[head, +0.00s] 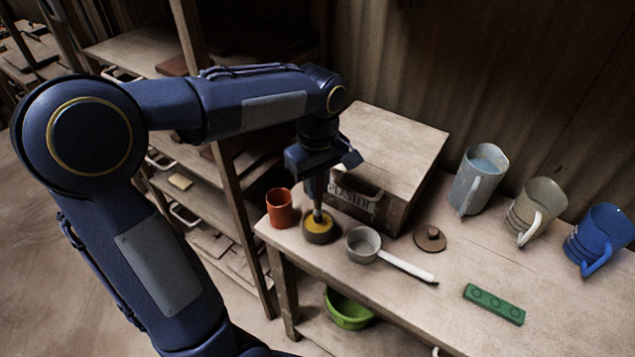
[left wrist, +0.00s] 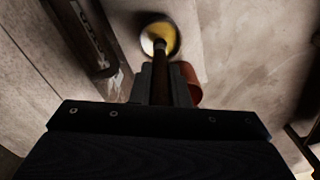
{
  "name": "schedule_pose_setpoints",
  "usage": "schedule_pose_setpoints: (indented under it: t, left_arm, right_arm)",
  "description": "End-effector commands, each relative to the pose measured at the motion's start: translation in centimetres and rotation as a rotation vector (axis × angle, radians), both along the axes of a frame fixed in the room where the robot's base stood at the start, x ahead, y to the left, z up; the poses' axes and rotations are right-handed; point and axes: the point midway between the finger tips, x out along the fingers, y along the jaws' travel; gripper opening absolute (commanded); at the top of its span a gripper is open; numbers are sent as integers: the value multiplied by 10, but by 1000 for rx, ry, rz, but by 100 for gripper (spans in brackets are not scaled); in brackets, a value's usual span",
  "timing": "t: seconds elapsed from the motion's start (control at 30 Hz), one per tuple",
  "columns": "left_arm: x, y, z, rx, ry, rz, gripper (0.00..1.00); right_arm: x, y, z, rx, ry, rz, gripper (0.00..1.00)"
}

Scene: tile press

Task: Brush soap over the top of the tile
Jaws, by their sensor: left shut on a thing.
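My left gripper (head: 318,188) points down over the left end of the workbench. It is shut on the upright handle of a brush (head: 317,213); the handle also shows in the left wrist view (left wrist: 161,80). The brush's lower end is at a small round brown pot (head: 321,238) with yellow stuff, perhaps the soap, inside. The pot also shows in the left wrist view (left wrist: 145,42). The bristles are hidden, so I cannot tell how deep they sit. I cannot make out a tile for certain in either view. My right gripper is not in view.
An orange cup (head: 280,208) stands close left of the pot. A box marked PLASTER (head: 400,150) is behind it. A white-handled ladle (head: 364,246), a brown lid (head: 430,239), a green bar (head: 494,304) and several jugs (head: 480,182) occupy the right. A green bowl (head: 347,311) sits below.

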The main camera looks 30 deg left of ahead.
Motion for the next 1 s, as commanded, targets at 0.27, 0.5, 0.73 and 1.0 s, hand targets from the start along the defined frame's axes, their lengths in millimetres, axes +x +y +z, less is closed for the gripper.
schedule_pose_setpoints:
  t: [0.27,0.5,0.73,1.0]
  left_arm:
    - [0,0,0,0,0,0,0]
    - [0,0,-1,0,0,0,0]
    - [0,0,-4,0,0,0,0]
    - [0,0,-8,0,0,0,0]
  right_arm:
    - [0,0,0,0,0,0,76]
    - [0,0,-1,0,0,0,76]
    - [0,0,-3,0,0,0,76]
    - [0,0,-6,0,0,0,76]
